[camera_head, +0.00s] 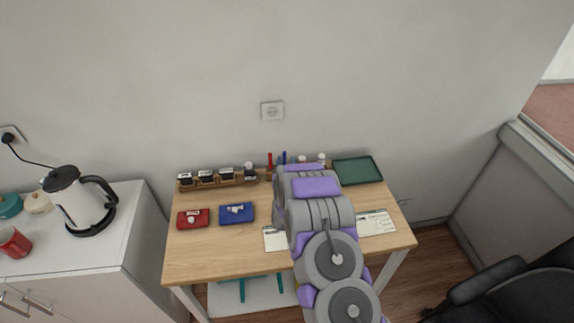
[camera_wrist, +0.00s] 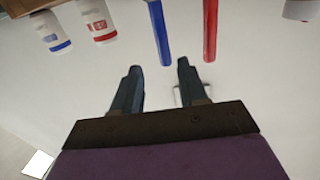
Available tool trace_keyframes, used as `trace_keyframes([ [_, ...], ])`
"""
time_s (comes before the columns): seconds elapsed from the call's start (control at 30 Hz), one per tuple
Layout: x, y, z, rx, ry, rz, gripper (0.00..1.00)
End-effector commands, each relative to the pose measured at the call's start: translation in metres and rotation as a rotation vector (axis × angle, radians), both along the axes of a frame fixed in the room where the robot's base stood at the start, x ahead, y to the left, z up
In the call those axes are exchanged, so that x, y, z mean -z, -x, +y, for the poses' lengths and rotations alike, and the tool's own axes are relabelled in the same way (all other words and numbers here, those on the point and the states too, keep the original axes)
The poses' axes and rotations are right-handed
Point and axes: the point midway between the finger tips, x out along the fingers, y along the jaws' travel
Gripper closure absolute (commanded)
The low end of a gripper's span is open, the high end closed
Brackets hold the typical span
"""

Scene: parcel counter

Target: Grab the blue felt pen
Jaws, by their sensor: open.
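The blue felt pen (camera_head: 284,157) stands upright at the back of the wooden desk, just right of a red pen (camera_head: 270,161). My arm hides its lower part in the head view. In the wrist view, which looks turned over, the blue pen (camera_wrist: 160,32) comes down from the top edge and the red pen (camera_wrist: 210,30) is to its right. My gripper (camera_wrist: 156,70) is open and empty. The blue pen lies roughly in line with the gap between the fingers, beyond the tips and apart from them. The head view hides the gripper behind my arm.
White bottles with a blue label (camera_wrist: 49,32) and a red label (camera_wrist: 97,20) stand near the pens. A wooden rack (camera_head: 218,181) of black-topped stamps is at the left, a green tray (camera_head: 357,171) at the right. Red (camera_head: 193,219) and blue (camera_head: 236,214) pads lie in front.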

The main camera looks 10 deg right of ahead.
Motion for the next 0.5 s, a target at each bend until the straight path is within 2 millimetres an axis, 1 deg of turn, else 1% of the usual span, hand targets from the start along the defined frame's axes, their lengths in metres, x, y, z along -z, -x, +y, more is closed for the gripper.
trace_keyframes([
  [0.17,-0.001,-0.006,0.003,-0.002,0.004,-0.004,0.57],
  [0.27,0.000,-0.011,0.000,-0.002,0.003,-0.005,0.57],
  [0.37,0.002,-0.021,-0.005,-0.001,0.001,-0.002,0.57],
  [0.5,0.001,-0.039,-0.013,0.000,-0.002,-0.006,0.57],
])
